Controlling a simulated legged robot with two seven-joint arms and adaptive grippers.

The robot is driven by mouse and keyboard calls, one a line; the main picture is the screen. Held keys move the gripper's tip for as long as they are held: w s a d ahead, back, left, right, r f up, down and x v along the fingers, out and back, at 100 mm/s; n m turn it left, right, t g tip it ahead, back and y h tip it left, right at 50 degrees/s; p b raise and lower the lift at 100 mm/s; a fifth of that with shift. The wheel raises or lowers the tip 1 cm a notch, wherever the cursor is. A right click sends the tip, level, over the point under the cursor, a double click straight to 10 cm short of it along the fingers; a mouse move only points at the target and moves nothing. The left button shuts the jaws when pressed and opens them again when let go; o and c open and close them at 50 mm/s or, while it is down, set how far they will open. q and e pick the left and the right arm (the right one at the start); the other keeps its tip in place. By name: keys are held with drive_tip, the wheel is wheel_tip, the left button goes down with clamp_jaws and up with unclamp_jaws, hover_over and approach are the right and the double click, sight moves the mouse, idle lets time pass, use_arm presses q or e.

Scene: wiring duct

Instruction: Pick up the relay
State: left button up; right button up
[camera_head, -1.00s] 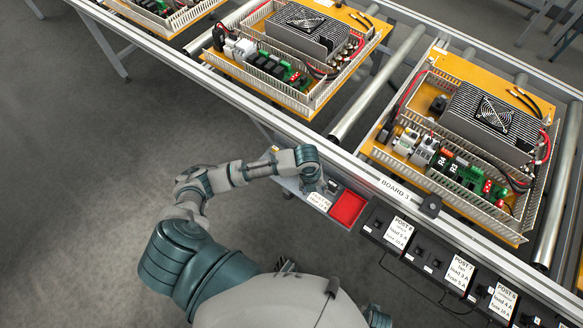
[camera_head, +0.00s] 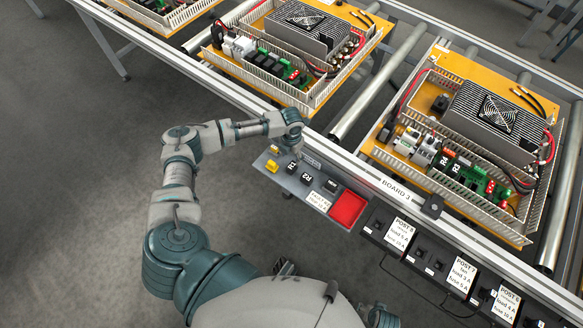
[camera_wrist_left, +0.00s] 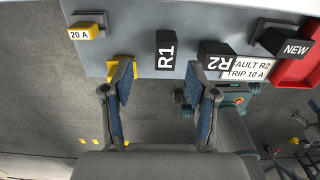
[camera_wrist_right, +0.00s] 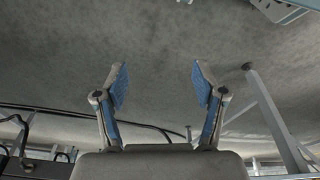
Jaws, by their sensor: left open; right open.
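In the left wrist view, my left gripper (camera_wrist_left: 166,90) is open. A black relay block marked R1 (camera_wrist_left: 166,50) stands just beyond the gap between its fingertips, apart from them. A black block marked R2 (camera_wrist_left: 215,55) is beyond the right finger, and a block marked NEW (camera_wrist_left: 287,43) is farther right. In the head view, R1 (camera_head: 291,167), R2 (camera_head: 307,178) and NEW (camera_head: 331,185) sit on a grey tray (camera_head: 288,185), with the left wrist above its back edge. My right gripper (camera_wrist_right: 160,85) is open and empty in the right wrist view, over grey floor.
Two yellow fuses (camera_head: 272,166) sit at the tray's left end; one reads 20 A (camera_wrist_left: 83,31). A fault label (camera_wrist_left: 250,68) reads R2, trip 10 A. A red bin (camera_head: 348,209) is right of the tray. Board 3 (camera_head: 470,140) rests on the conveyor behind its rail.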

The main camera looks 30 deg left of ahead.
sight(292, 165)
use_arm(q)
drive_tip(key=shift+d+f, duration=0.3)
drive_tip(key=shift+f, duration=0.3)
drive_tip(key=f, duration=0.3)
drive_tip(key=f+b, duration=0.1)
drive_tip(key=shift+s+d+f, duration=0.15)
drive_tip(key=shift+s+f, duration=0.2)
drive_tip(key=shift+f, duration=0.2)
drive_tip(key=shift+a, duration=0.25)
use_arm(e)
drive_tip(key=r, duration=0.3)
drive_tip(key=shift+w, duration=0.2)
use_arm(q)
drive_tip(key=shift+d, duration=0.15)
drive_tip(key=c, duration=1)
drive_tip(key=shift+d, duration=0.1)
clamp_jaws()
use_arm(e)
drive_tip(key=shift+d, duration=0.3)
